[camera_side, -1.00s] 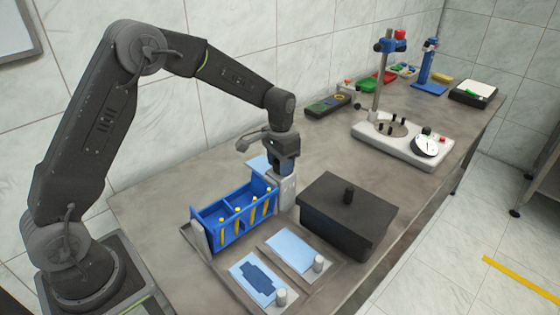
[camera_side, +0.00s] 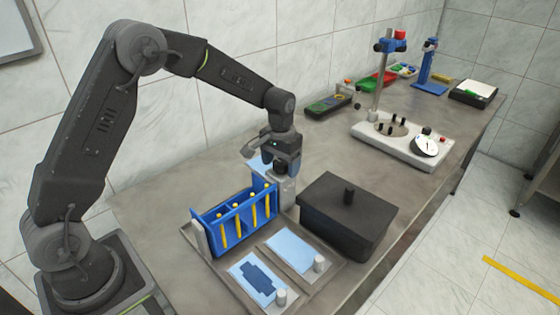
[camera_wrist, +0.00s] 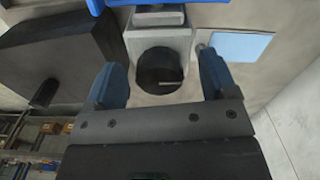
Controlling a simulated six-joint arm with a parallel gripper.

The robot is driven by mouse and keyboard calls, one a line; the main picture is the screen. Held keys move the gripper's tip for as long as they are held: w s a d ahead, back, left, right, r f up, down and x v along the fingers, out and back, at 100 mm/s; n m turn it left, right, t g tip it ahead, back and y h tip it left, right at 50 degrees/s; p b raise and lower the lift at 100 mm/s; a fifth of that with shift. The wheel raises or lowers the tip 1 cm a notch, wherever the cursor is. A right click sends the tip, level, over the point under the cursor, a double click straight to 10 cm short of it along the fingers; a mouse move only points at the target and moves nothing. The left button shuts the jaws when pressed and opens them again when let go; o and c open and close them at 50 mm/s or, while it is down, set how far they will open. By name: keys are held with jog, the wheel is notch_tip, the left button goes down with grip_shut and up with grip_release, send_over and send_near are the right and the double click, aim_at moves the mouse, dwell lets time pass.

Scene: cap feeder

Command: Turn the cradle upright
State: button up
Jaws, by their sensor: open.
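The blue cradle (camera_side: 236,215) hangs between two grey posts at the table's left front, with several yellow pins (camera_side: 239,211) in its slots. It looks close to upright, but its exact tilt is hard to tell. Its blue edge shows at the top of the wrist view (camera_wrist: 150,3). A dark round knob (camera_wrist: 160,70) sits at the grey right-hand post (camera_wrist: 160,38). My gripper (camera_wrist: 161,80) is open, its blue fingers on either side of the knob. I cannot tell whether they touch it.
A black lidded box (camera_side: 348,225) stands close to the right of the post. Two light-blue pads (camera_side: 291,250) with small grey cylinders lie in front. A white fixture with a dial (camera_side: 400,143) stands farther back.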

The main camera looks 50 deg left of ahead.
aim_at(281, 162)
jog(key=shift+r, duration=3.45)
jog(key=shift+r, duration=0.1)
jog(key=shift+s+r, duration=0.2)
jog(key=shift+r, duration=0.1)
jog(key=s+d+r+t, duration=0.2)
jog(key=s+r+t, duration=0.1)
jog(key=s+r, duration=0.95)
jog(key=s+d+f+m+t, duration=0.1)
jog(key=s+f+t, duration=0.1)
jog(key=s, duration=1.3)
jog(key=shift+s+d+m+t, duration=0.2)
jog(key=shift+s+m+t, duration=0.05)
jog(key=shift+m+t, duration=0.05)
